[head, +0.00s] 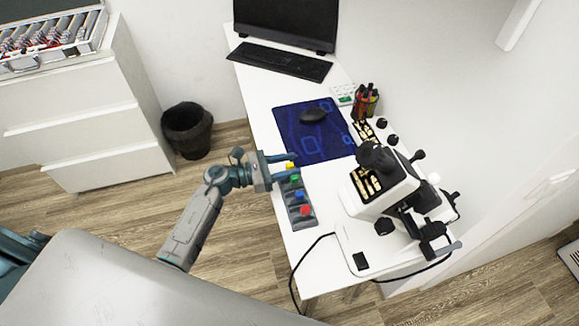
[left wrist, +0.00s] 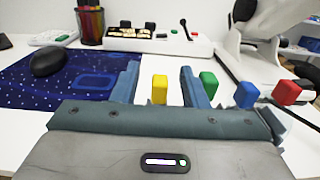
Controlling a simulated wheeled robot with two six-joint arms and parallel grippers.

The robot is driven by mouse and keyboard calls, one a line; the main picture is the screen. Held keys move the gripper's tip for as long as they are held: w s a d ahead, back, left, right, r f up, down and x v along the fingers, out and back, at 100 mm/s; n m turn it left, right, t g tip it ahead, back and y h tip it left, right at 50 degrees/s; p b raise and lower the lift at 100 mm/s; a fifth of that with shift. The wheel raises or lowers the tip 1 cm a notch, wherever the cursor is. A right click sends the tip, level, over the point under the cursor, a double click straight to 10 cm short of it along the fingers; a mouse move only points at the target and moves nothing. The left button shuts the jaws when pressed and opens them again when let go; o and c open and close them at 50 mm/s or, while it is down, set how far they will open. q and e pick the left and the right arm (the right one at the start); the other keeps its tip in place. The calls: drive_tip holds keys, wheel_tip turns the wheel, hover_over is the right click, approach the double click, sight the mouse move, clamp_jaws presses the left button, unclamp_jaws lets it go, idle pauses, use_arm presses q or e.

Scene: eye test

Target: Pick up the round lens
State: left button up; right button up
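I cannot make out a single round lens in either view. An open case (head: 48,62) with rows of small, colourful-handled pieces stands on the white cabinet at the top left; the pieces are too small to tell apart. My left gripper (head: 297,163) is open over the left edge of the desk. A yellow block (head: 289,165) shows between its fingers, with gaps on both sides. In the left wrist view the open gripper (left wrist: 158,68) and the yellow block (left wrist: 160,89) show too. My right gripper is not in view.
Green (head: 295,180), blue (head: 299,195) and red (head: 305,210) blocks stand in a grey holder (head: 311,221). A black mouse (head: 313,115) lies on a blue mat (head: 290,140). A white optical instrument (head: 394,190) fills the desk's right side. A black bin (head: 187,130) stands on the floor.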

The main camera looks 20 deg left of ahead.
use_arm(q)
drive_tip(key=x, duration=0.2)
drive_tip(key=shift+w+d, duration=0.15)
drive_tip(key=shift+d, duration=0.05)
clamp_jaws()
